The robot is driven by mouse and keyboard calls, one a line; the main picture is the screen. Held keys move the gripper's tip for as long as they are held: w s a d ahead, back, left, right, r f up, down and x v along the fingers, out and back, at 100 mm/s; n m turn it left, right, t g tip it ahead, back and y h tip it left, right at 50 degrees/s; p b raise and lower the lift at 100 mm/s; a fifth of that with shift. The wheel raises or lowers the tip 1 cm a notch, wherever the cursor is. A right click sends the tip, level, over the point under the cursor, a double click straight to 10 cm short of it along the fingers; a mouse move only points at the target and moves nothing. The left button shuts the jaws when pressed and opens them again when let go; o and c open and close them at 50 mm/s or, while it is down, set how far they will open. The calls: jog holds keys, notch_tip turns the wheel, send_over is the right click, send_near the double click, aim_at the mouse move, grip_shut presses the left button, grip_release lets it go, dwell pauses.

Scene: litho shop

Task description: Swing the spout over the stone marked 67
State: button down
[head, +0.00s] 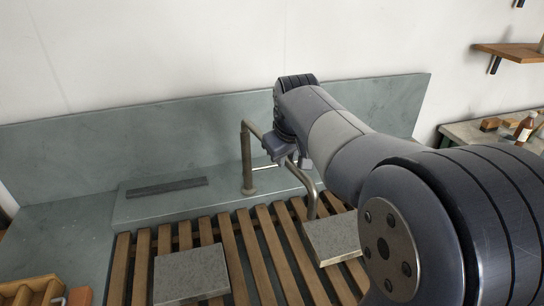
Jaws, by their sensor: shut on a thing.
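A brass-coloured pipe spout (247,165) stands on the grey ledge behind the slatted rack. Its arm runs right and toward me, and its end bends down (313,205) near the far left corner of the right stone (333,238). I cannot tell whether the outlet is over that stone or just beside it. My gripper (284,158) is shut on the spout's arm and hides part of it. A second grey stone (190,273) lies on the rack at front left. No number is readable on either stone. My arm covers part of the right side.
The wooden slatted rack (260,258) lies in the grey trough. A dark flat bar (166,187) lies on the ledge (215,200). A wooden box (30,290) stands at front left. A side bench (463,132) with a brown bottle (525,128) is at right, below a wall shelf (510,52).

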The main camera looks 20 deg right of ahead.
jog(key=w+d+n+y+p, duration=0.2)
jog(key=w+d+n, duration=0.3)
jog(key=d, duration=0.5)
jog(key=shift+d, duration=0.2)
jog(key=c, duration=1.3)
grip_release()
jog(key=v, duration=1)
jog(key=shift+s+r+b, duration=0.15)
jog(key=shift+r+b, duration=0.15)
jog(key=shift+r, duration=0.05)
jog(key=shift+d+f, duration=0.1)
jog(key=shift+d, duration=0.05)
